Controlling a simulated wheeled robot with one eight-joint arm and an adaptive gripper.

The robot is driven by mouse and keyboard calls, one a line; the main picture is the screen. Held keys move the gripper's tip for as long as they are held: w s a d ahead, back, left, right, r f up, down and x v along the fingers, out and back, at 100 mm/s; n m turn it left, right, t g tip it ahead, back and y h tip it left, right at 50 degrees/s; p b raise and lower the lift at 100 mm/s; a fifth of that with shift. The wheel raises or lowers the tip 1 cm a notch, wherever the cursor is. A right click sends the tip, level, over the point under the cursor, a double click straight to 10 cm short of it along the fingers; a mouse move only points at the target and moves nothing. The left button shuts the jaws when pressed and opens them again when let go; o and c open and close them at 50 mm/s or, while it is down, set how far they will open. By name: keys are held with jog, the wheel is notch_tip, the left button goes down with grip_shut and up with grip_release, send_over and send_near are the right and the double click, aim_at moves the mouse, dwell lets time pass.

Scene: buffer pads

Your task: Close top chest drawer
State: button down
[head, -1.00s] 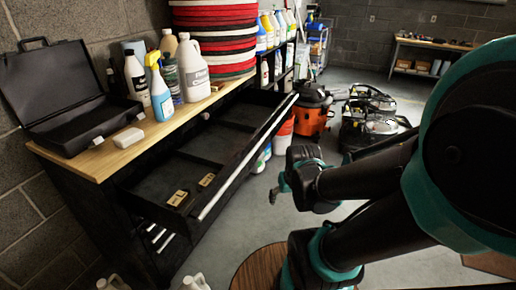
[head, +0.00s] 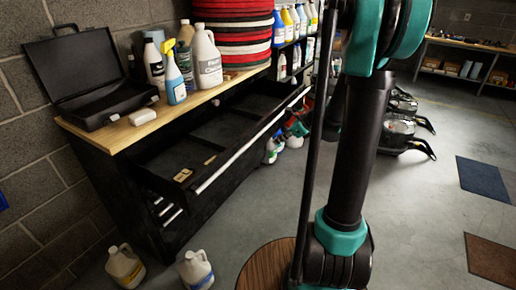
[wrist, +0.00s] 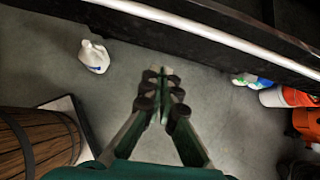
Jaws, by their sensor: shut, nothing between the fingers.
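The black chest (head: 95,146) with a wooden top (head: 130,128) stands at the left in the head view. Its top drawer (head: 254,142) is pulled open, showing a divided interior with small items in it. The drawer's front edge, with its silver strip, runs across the top of the wrist view (wrist: 205,32). My gripper (wrist: 163,72) shows in the wrist view, shut and empty, over bare floor and apart from the drawer front. In the head view my arm stands upright at the centre right, and the gripper is not visible there.
White jugs (head: 125,266) stand on the floor by the chest; one shows in the wrist view (wrist: 95,56). A wooden barrel (wrist: 38,140) is close by. Bottles, a black open case (head: 78,75) and stacked round pads (head: 232,32) sit on top. Floor before the drawer is mostly clear.

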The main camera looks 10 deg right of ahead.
send_near(250, 148)
jog(key=shift+m, duration=0.4)
jog(key=x, duration=0.5)
jog(key=shift+s+d+f, duration=0.2)
jog(key=shift+f, duration=0.2)
jog(key=shift+w+a, duration=0.3)
jog(key=shift+a, duration=0.1)
jog(key=w+a, duration=0.5)
jog(key=a, duration=0.2)
jog(key=w+a, duration=0.6)
jog(key=a, duration=0.2)
jog(key=w+a, duration=0.6)
jog(key=a, duration=0.2)
jog(key=shift+a, duration=0.25)
jog(key=shift+w+a+r, duration=0.1)
jog(key=shift+w+a, duration=0.3)
jog(key=shift+a, duration=0.15)
